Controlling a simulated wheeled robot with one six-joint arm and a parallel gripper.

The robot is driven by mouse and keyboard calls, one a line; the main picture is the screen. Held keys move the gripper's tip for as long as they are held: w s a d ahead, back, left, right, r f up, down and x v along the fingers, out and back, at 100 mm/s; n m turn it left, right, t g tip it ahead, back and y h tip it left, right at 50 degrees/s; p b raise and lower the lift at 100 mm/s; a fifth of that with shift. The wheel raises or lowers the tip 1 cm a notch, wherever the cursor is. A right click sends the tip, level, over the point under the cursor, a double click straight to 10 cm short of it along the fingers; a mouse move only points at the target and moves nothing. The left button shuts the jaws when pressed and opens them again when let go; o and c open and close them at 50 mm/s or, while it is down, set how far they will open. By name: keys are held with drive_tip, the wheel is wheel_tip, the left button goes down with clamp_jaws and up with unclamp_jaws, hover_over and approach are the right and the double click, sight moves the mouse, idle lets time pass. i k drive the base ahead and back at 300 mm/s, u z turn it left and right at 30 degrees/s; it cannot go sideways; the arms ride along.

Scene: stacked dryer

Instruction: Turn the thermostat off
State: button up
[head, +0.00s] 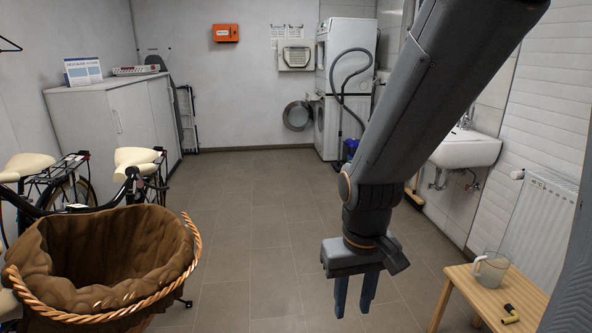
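A white radiator (538,219) hangs on the tiled wall at the right. A small white knob (517,174), which looks like its thermostat, sticks out at the radiator's upper left corner; its setting is too small to read. My gripper (355,298) points down over the open floor in the lower middle of the head view, left of the radiator and well apart from the knob. Its two blue fingers stand apart with nothing between them. My arm crosses the upper right of the view and hides part of the wall.
A wicker basket (190,250) and bicycles fill the left. The middle floor is clear.

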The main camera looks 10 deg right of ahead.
sight(517, 175)
drive_tip(key=u, duration=0.2)
drive_tip(key=i, duration=1.8)
drive_tip(key=z, duration=0.3)
drive_tip(key=i, duration=1.15)
drive_tip(key=z, duration=1.7)
drive_tip(key=i, duration=0.9)
drive_tip(key=z, duration=0.8)
